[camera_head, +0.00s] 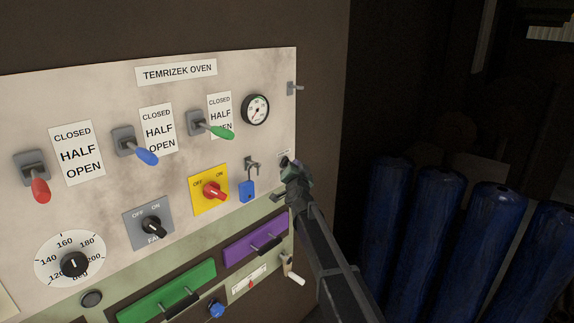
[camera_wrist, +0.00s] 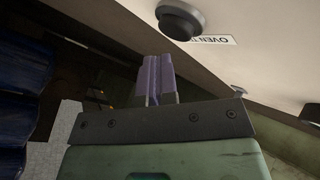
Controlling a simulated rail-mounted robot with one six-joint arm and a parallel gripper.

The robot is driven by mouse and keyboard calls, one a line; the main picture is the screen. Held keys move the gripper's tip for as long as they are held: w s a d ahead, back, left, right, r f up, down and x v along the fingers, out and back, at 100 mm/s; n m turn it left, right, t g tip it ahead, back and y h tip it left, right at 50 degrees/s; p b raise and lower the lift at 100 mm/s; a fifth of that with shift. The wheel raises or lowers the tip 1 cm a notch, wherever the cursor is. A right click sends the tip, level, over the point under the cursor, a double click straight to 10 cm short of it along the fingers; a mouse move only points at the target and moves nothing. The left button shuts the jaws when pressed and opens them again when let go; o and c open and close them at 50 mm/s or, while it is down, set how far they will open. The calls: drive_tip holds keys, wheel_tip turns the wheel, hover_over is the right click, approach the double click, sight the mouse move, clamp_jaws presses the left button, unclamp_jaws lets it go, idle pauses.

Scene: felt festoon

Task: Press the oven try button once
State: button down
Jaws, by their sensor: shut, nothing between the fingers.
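The oven try button is a dark round knob-like button (camera_wrist: 181,18) on the pale panel at the top of the wrist view. In the head view my gripper (camera_head: 288,170) is at the panel's right edge, below the gauge, and largely covers the button's area.
The oven panel (camera_head: 110,95) carries several levers, a gauge (camera_head: 255,110), a red switch on a yellow plate (camera_head: 213,191) and a dial (camera_head: 74,263). A blue padlock (camera_head: 247,190) hangs just left of my gripper. Blue rolls (camera_head: 430,240) stand at the right.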

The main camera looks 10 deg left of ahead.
idle(0.4)
drive_tip(key=shift+w+a, duration=0.25)
drive_tip(key=shift+a, duration=0.1)
drive_tip(key=shift+w+a, duration=0.3)
drive_tip(key=shift+a, duration=0.1)
idle(0.7)
drive_tip(key=shift+s, duration=0.1)
drive_tip(key=shift+s+d, duration=0.45)
drive_tip(key=shift+d, duration=0.3)
drive_tip(key=s+d, duration=0.1)
drive_tip(key=d, duration=0.1)
drive_tip(key=s+d, duration=0.1)
drive_tip(key=d, duration=0.1)
drive_tip(key=shift+s, duration=0.4)
idle(0.4)
